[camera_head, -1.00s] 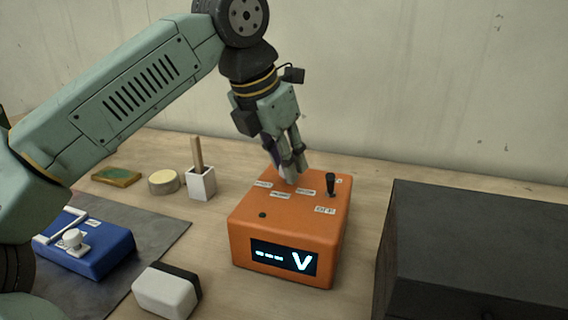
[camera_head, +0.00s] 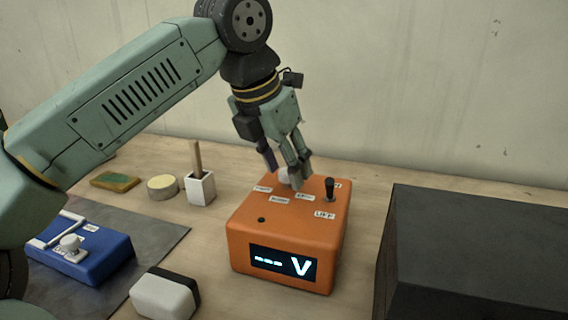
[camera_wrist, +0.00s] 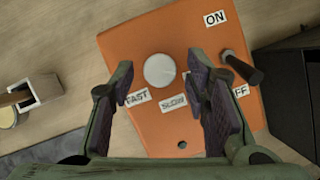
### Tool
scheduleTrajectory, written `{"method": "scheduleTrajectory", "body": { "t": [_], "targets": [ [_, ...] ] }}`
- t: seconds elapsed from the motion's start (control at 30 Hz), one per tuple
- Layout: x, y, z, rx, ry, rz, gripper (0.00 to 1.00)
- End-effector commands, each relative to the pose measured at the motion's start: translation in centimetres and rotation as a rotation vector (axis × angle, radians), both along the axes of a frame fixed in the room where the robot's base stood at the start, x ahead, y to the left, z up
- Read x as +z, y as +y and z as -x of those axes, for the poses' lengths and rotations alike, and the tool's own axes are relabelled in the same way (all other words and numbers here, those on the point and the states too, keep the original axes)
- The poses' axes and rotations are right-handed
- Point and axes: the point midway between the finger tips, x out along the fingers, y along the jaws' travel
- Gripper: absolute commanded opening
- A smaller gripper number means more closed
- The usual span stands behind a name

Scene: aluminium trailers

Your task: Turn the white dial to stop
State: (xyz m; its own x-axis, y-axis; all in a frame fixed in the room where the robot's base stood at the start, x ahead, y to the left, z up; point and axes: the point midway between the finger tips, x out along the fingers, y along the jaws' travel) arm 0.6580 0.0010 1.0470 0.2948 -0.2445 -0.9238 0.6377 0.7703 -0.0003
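The white round dial (camera_wrist: 159,70) is on top of the orange box (camera_wrist: 120,50). In the head view the dial (camera_head: 285,175) shows between my fingers, partly covered. My gripper (camera_head: 286,173) is open above the box, its fingers apart. In the wrist view my gripper (camera_wrist: 165,95) has the dial ahead of its fingertips, between their lines; no contact shows. Labels FAST (camera_wrist: 137,97) and SLOW (camera_wrist: 174,104) lie near the dial. Another label is partly hidden behind the right finger, its text unreadable.
A black lever (camera_head: 329,188) stands beside the dial, near ON and OFF labels. A dark case (camera_head: 480,250) is at right. A blue box (camera_head: 95,262) with another white knob (camera_head: 70,243), a white-and-black block (camera_head: 165,295) and a white holder (camera_head: 200,188) are left.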

Motion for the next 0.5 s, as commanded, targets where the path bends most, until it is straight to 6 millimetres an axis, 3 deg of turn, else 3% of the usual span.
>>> {"method": "scheduleTrajectory", "body": {
  "t": [0.33, 0.5],
  "targets": [
    [0.3, 0.1, 0.1, 0.000, -0.001, -0.001, 0.46],
    [2.4, 0.6, 0.7, 0.002, -0.002, 0.000, 0.46]
  ]
}}
